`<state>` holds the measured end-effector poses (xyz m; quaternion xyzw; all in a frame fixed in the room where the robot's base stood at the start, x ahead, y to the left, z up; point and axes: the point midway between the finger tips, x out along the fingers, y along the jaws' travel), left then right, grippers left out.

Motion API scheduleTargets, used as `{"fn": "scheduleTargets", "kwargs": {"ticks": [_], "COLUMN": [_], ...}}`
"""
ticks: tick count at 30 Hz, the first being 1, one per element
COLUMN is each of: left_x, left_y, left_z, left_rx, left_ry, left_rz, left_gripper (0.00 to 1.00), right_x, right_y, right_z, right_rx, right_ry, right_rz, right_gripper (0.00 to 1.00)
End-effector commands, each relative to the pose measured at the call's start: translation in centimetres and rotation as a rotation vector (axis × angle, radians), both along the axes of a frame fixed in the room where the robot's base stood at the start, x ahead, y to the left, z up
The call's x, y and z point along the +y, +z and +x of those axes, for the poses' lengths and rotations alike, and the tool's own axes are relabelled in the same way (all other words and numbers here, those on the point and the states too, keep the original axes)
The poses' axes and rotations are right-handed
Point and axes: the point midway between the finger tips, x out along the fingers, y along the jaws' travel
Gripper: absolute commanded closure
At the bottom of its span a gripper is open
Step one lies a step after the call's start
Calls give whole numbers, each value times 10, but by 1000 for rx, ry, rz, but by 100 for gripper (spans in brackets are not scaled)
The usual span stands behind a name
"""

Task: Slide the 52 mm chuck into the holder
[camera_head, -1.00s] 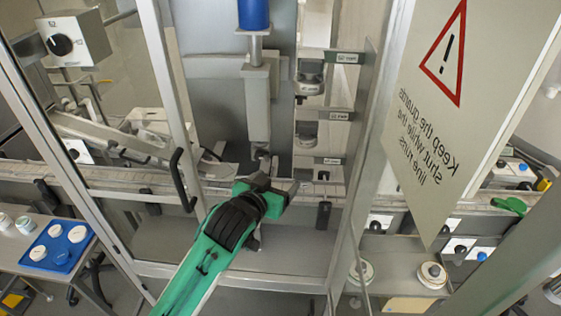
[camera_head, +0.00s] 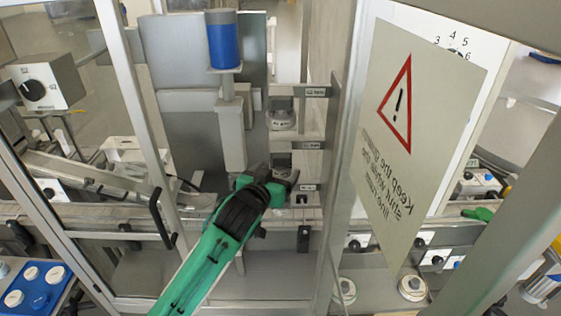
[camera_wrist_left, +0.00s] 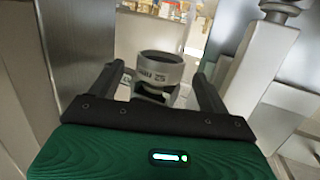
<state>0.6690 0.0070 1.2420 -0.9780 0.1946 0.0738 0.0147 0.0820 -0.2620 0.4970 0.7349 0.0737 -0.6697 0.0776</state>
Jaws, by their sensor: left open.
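My left gripper (camera_head: 282,178) is at the shelf rack inside the guarded machine, by the lowest shelf label. It is open. In the left wrist view its two fingers (camera_wrist_left: 160,84) stand apart, with a grey round chuck (camera_wrist_left: 162,68) with a dark top rim seen between and beyond them. I cannot read the chuck's label or tell whether a finger touches it. In the head view grey chucks sit on the upper shelf (camera_head: 282,115) and partly visible on the middle shelf (camera_head: 281,160). A vertical machine column (camera_head: 232,135) stands left of the rack; I cannot make out the holder. My right gripper is not in view.
The guard frame and a black handle (camera_head: 161,218) stand left of my arm. A warning panel (camera_head: 402,140) is on the right. A conveyor (camera_head: 80,213) crosses behind my arm. A blue tray (camera_head: 58,296) with white jars is at lower left.

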Motion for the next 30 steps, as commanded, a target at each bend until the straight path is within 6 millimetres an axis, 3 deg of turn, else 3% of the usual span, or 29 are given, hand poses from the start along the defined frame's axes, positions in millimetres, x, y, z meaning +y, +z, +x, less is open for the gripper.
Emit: {"fn": "scheduleTargets", "kwargs": {"ticks": [9,20,28,29,30], "left_x": [-12,-13,-13,-13,-13], "left_y": [-4,-5,-5,-5,-5], "left_z": [28,30,30,30,30], "left_rx": [0,-1,0,0,0], "left_ry": [0,0,0,0,0], "left_rz": [1,0,0,0,0], "left_gripper": [21,21,74,50,58], "right_x": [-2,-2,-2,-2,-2], "right_y": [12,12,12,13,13], "right_z": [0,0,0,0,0], "right_rx": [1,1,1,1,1], "right_ry": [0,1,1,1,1], "right_rz": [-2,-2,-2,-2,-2], "right_gripper": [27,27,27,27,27]}}
